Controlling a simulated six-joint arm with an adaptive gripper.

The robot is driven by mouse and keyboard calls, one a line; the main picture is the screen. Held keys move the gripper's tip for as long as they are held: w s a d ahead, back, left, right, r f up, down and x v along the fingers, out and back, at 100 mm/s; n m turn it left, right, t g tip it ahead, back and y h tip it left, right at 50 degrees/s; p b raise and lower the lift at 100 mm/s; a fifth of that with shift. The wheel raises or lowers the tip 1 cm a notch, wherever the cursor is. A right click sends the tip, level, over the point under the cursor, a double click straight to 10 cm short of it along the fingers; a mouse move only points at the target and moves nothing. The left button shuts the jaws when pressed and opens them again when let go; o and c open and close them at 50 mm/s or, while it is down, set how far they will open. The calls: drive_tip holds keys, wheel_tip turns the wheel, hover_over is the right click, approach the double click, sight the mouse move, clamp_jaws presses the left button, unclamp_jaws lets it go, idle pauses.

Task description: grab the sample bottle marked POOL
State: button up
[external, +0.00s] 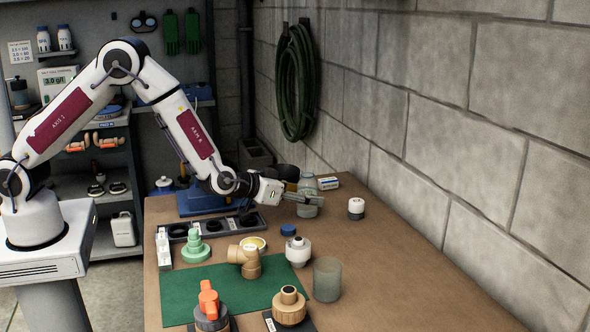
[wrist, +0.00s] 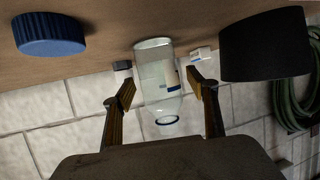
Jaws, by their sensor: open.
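A clear bottle (external: 308,207) stands upright at the far part of the workbench. In the wrist view the clear bottle (wrist: 152,62) appears upside down, with part of a pale label at its right edge. No marking on it is readable. My gripper (external: 303,194) is level at the bottle's upper part, its fingers overlapping the bottle. In the wrist view my gripper (wrist: 160,88) is open, with one finger on each side of the bottle and visible gaps. I cannot tell how deep the bottle sits between the fingers.
A black cup (external: 287,173) stands close behind my gripper. A white box (external: 328,183) and a small white jar (external: 355,209) stand near the wall. A blue cap (external: 288,230) lies in front of the bottle. Pipe fittings crowd the green mat (external: 190,283); the bench's right side is clear.

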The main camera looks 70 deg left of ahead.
drive_tip(key=shift+w+a+f, duration=0.1)
drive_tip(key=shift+w+f, duration=0.1)
drive_tip(key=shift+w, duration=0.25)
drive_tip(key=c, duration=1.3)
